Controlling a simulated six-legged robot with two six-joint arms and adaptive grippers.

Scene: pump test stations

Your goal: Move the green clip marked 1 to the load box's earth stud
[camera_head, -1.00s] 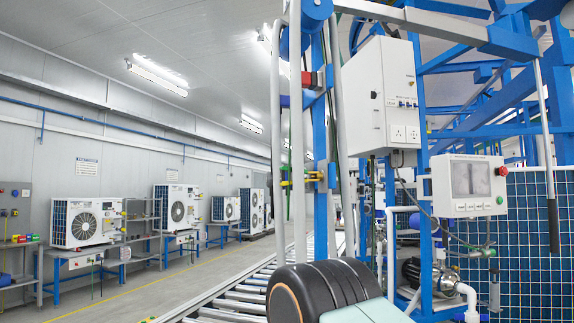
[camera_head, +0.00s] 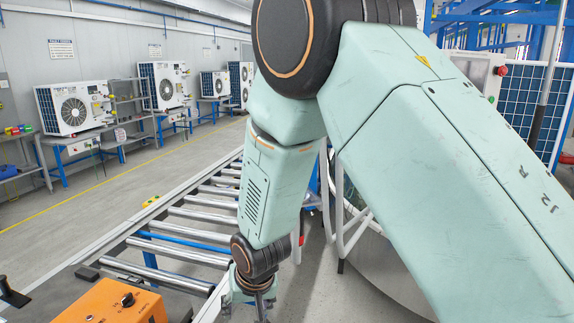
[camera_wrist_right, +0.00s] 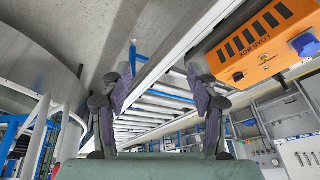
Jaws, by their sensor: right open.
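The orange load box (camera_head: 112,303) stands at the bottom left of the head view, cut off by the lower edge. In the right wrist view the load box (camera_wrist_right: 250,48) is at the upper right, with its lettering, dark slots and a blue socket. Its earth stud cannot be made out. I cannot make out the green clip marked 1 in either view. My right gripper (camera_head: 248,300) hangs low, to the right of the load box. In the wrist view its fingers (camera_wrist_right: 160,88) are spread and empty. My left gripper does not show.
The roller conveyor (camera_head: 190,227) runs past the box, with a metal side rail. A large round tank (camera_wrist_right: 28,75) is left of my right gripper in the wrist view. Outdoor units (camera_head: 72,107) stand on benches along the wall. The floor aisle (camera_head: 80,205) is clear.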

